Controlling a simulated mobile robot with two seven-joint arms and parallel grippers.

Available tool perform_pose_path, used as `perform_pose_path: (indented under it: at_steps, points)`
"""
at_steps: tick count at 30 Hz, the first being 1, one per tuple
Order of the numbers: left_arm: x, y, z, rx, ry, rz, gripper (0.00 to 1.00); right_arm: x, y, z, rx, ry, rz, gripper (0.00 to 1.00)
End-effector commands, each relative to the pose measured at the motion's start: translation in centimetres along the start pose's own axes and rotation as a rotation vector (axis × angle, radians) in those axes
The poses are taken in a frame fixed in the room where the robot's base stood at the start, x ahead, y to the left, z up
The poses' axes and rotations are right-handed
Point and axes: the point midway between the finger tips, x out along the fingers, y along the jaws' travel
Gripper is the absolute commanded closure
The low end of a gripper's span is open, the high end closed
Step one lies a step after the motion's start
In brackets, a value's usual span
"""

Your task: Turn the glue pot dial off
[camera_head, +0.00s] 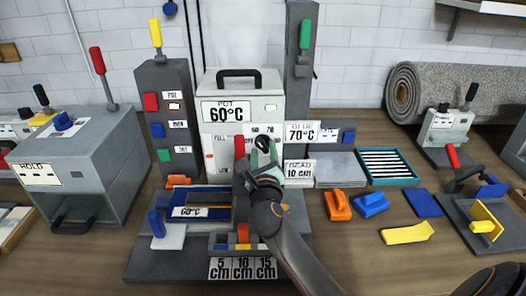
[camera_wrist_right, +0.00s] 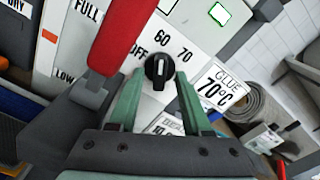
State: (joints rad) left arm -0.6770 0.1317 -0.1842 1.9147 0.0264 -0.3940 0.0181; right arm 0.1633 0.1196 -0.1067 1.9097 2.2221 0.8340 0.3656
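The glue pot (camera_head: 243,95) is a white box with a black handle and a display reading POT 60°C. Its black dial (camera_wrist_right: 159,71) has a white mark and sits below the labels OFF, 60 and 70. I cannot tell for sure which label the mark points at. My right gripper (camera_wrist_right: 160,76) is open, its two green fingers on either side of the dial with gaps showing. In the head view, the right gripper (camera_head: 262,160) is in front of the pot's face and partly covers the dial. My left gripper is not in view.
A red lever (camera_wrist_right: 122,35) stands just left of the dial. A GLUE 70°C sign (camera_head: 301,132) is at the right. A blue tray (camera_head: 200,192) lies below the pot. Orange (camera_head: 338,205) and blue tools lie on the table. A rolled grey rug (camera_head: 440,92) is behind.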

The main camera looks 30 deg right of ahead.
Motion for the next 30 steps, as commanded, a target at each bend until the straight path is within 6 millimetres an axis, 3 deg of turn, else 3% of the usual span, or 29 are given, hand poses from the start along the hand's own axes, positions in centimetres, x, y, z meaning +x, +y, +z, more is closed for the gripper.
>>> perform_pose_path:
  at_steps: [2, 12, 30]
  points:
    - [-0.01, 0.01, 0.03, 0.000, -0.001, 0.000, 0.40, -0.01, 0.02, -0.01, 0.000, 0.000, 0.000, 0.61]
    - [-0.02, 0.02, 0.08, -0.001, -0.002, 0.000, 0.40, -0.01, 0.03, 0.00, 0.000, 0.000, 0.000, 0.99]
    - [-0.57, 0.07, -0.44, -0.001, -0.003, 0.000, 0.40, -0.01, -0.08, 0.20, -0.030, 0.001, 0.001, 1.00]
